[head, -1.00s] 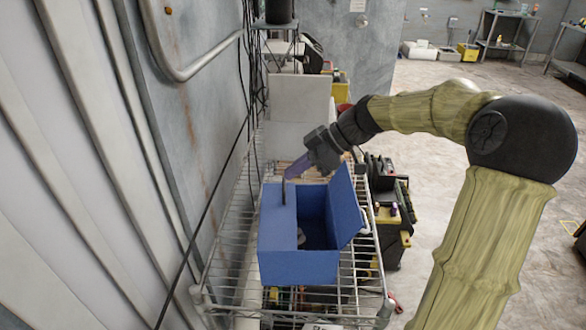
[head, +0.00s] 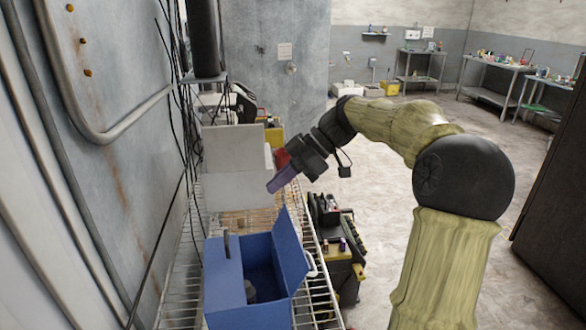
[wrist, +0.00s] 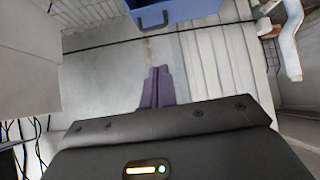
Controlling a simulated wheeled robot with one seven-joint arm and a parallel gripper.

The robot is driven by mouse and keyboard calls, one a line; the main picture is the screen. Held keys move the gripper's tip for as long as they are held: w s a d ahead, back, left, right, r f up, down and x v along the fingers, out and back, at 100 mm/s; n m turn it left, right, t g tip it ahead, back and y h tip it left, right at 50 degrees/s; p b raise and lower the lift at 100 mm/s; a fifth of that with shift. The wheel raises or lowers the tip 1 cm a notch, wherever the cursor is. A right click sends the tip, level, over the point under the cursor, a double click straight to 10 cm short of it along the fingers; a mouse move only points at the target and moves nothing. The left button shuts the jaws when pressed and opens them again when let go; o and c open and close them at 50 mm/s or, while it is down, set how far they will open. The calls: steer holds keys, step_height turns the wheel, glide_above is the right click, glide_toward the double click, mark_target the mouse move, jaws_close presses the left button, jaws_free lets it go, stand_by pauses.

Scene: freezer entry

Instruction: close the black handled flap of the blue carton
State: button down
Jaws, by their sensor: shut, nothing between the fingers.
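The blue carton (head: 224,310) stands on a wire rack. Its left flap, with an upright black handle (head: 226,243), appears to lie flat over the left part of the top. The right flap (head: 291,250) stands up and tilts outward, leaving the right part open, with a small greyish item inside. My gripper (head: 276,186) is shut and empty, above and behind the carton, apart from it. In the wrist view its purple fingers (wrist: 157,84) are together, and the carton's blue side (wrist: 190,12) and black handle (wrist: 153,20) show at the top.
The wire rack (head: 183,285) runs along the wall at left. White boxes (head: 237,190) stand on it behind the carton. Black cables hang along the wall. Black and yellow equipment (head: 343,255) stands right of the rack. Open floor lies further right.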

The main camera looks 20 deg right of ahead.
steer(key=v, duration=0.4)
steer(key=shift+d+r, duration=0.15)
steer(key=shift+w, duration=0.1)
